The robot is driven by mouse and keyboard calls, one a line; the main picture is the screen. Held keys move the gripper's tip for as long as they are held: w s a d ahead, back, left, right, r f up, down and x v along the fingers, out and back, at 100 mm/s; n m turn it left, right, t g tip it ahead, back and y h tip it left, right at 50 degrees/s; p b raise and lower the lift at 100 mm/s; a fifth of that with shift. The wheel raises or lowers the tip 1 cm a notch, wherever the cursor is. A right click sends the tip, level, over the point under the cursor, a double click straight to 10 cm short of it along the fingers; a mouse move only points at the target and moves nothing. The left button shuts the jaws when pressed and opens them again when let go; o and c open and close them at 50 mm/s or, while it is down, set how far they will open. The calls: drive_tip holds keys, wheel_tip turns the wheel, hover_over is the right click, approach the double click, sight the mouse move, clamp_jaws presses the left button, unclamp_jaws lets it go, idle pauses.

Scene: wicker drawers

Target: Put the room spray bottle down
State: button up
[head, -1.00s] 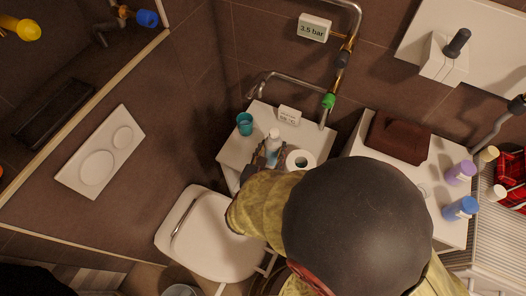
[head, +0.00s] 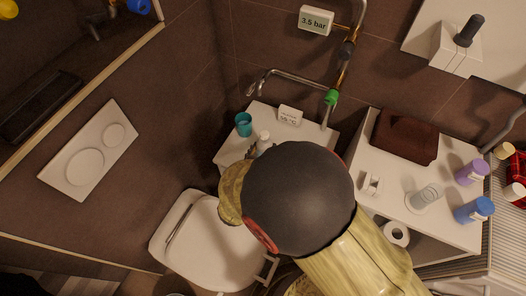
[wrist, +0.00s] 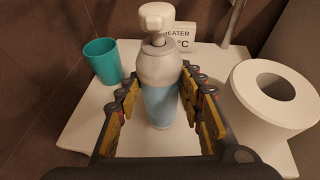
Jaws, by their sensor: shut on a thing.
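The room spray bottle (wrist: 158,68) has a white nozzle, a pale grey upper body and a light blue lower part. In the wrist view it is upright between the fingers of my gripper (wrist: 160,86), which is shut on it. It is over the small white cabinet top (wrist: 82,130); I cannot tell whether its base touches. In the head view only the bottle's top (head: 264,136) shows, beside my gripper (head: 253,150); my arm hides the rest.
A teal cup (wrist: 102,60) stands left of the bottle and a toilet roll (wrist: 272,92) right. A small heater display (wrist: 180,36) is behind. A white counter (head: 405,205) with a brown towel (head: 404,136) and several bottles is at right; the toilet (head: 205,245) is at front left.

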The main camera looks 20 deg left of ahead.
drive_tip(key=o, duration=1.4)
drive_tip(key=p+v, duration=0.4)
drive_tip(key=v, duration=0.8)
